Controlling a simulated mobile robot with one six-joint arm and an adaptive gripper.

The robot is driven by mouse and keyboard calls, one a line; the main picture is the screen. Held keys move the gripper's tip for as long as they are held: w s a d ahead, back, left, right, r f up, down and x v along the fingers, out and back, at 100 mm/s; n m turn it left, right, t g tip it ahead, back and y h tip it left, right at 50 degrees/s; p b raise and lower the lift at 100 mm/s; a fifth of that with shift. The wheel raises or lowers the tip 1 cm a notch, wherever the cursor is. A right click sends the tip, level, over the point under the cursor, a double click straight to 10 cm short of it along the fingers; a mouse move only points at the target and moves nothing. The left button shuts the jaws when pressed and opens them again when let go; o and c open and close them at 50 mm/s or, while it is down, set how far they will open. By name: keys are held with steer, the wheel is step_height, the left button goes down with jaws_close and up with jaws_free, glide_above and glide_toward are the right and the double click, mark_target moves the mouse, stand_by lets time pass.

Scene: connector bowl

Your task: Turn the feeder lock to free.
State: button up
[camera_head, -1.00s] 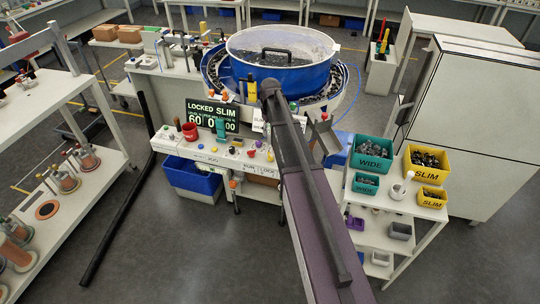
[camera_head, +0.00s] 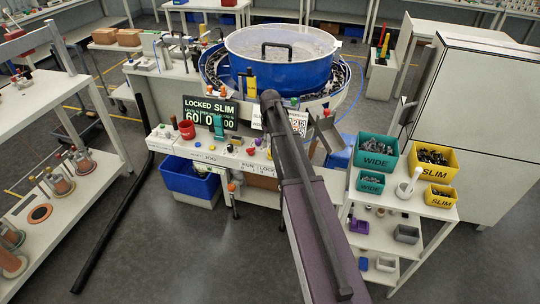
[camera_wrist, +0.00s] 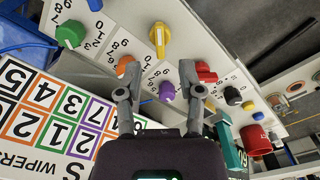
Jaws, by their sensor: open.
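The control panel (camera_head: 205,157) of the bowl feeder carries several coloured knobs and a label that seems to read RUN and LOCK. The display (camera_head: 211,116) reads LOCKED SLIM. In the wrist view the panel shows a yellow knob (camera_wrist: 160,37), a purple knob (camera_wrist: 167,92), an orange knob (camera_wrist: 126,66), a green knob (camera_wrist: 70,34) and a red knob (camera_wrist: 206,73). I cannot tell which one is the feeder lock. My gripper (camera_wrist: 156,80) is open and empty above the panel, with the purple knob showing between its fingers. My arm hides the gripper in the head view.
The blue feeder bowl (camera_head: 284,72) stands behind the panel. A numbered card (camera_wrist: 50,118) lies beside the knobs in the wrist view. Teal (camera_head: 376,154) and yellow (camera_head: 433,160) bins stand on a shelf at right.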

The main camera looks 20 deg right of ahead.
mark_target(270, 152)
steer(key=shift+f+b, duration=2.15)
steer(key=shift+f, duration=0.3)
jaws_close()
